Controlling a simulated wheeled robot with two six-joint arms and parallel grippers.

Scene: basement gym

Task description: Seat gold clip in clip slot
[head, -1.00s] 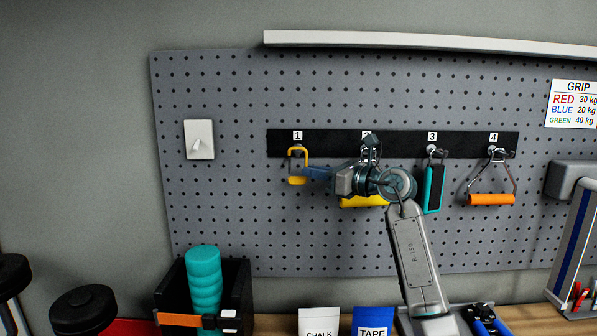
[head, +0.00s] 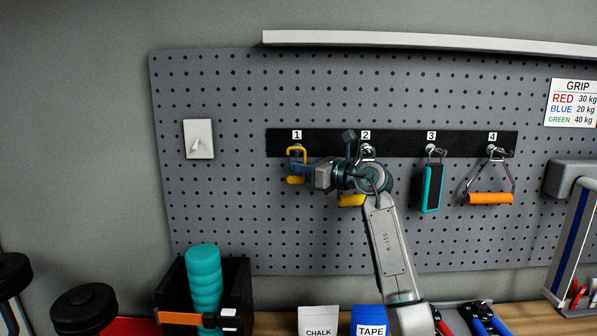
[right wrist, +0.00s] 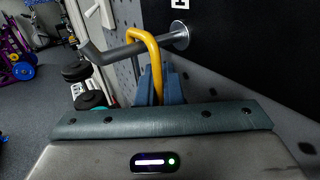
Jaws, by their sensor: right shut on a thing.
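The gold clip (head: 291,152) hangs on the hook under label 1 on the black rail. In the right wrist view its bent yellow loop (right wrist: 152,48) passes over the dark hook rod (right wrist: 118,51). My right gripper (head: 306,174) reaches it from the right. Its blue fingers (right wrist: 158,92) are shut on the lower part of the clip, which they partly hide. I cannot tell which thing is the clip slot. My left gripper is not in view.
Beside the arm hang a yellow handle (head: 350,200), a teal gripper tool (head: 426,188) and an orange handle (head: 489,198). A white plate (head: 198,139) is on the pegboard at left. Below stand a black bin (head: 238,285), a chalk bag (head: 318,319) and a tape bag (head: 369,318).

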